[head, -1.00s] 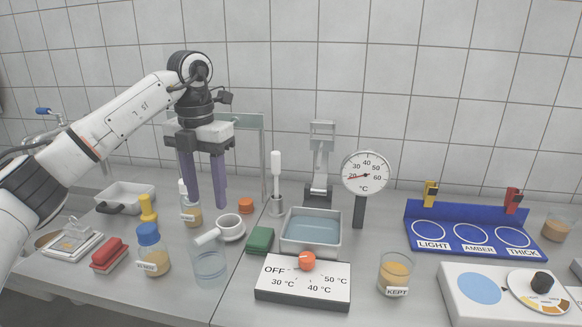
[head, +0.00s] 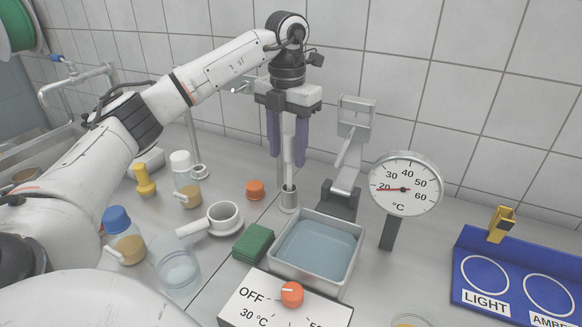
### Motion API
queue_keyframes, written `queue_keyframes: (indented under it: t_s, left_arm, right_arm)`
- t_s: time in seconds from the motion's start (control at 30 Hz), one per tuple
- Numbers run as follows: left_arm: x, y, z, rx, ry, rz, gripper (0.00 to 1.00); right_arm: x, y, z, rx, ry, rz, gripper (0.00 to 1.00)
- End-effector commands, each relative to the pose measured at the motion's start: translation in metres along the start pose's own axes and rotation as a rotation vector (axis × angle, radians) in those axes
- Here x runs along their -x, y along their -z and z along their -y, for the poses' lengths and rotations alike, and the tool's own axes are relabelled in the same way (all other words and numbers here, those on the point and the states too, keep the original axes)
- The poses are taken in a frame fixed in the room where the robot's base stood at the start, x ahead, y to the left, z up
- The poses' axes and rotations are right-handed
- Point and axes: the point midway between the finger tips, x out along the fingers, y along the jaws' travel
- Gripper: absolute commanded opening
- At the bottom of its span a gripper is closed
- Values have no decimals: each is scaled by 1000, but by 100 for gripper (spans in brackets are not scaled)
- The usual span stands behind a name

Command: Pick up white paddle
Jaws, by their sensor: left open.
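The white paddle (head: 289,146) stands upright in a small metal holder (head: 289,198) behind the water tray. My left gripper (head: 287,160) points down with its two purple fingers open, one on each side of the paddle in the head view. A gap shows between the paddle and the fingers, and the paddle is not gripped. Whether the fingers are at exactly the paddle's depth is hard to tell. My right gripper is not in view.
A metal tray of water (head: 318,250), a green sponge (head: 253,243) and a dial thermometer (head: 404,185) stand close by. A grey stand (head: 347,155) is just right of the paddle. A white cup (head: 223,217) and an orange cap (head: 255,190) lie to the left.

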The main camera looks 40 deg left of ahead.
Motion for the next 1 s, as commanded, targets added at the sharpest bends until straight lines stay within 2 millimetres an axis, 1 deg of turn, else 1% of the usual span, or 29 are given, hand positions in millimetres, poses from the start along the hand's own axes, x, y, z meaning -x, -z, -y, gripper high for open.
queue_keyframes:
  t_s: [0.13,0.3,0.4,0.5,0.67,0.7,0.93,0.97,1.0]
  left_arm:
    - [-13,-1,0,0,-1,-3,43]
    - [-39,-5,-1,-1,0,-3,43]
    - [-50,-5,-1,-1,0,-2,43]
    - [-54,-5,0,-1,0,1,43]
    - [-54,-5,0,-1,0,1,43]
    - [-54,-5,0,-1,0,1,42]
    - [-54,-5,0,-1,1,1,3]
    - [-54,-5,0,-1,1,1,0]
    - [-53,-6,0,-1,1,1,0]
  right_arm:
    - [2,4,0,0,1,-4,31]
    - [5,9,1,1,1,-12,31]
    - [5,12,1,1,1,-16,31]
    - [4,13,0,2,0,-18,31]
    - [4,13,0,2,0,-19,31]
    - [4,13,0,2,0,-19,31]
    - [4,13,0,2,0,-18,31]
    - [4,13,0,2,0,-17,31]
    - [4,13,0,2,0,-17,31]
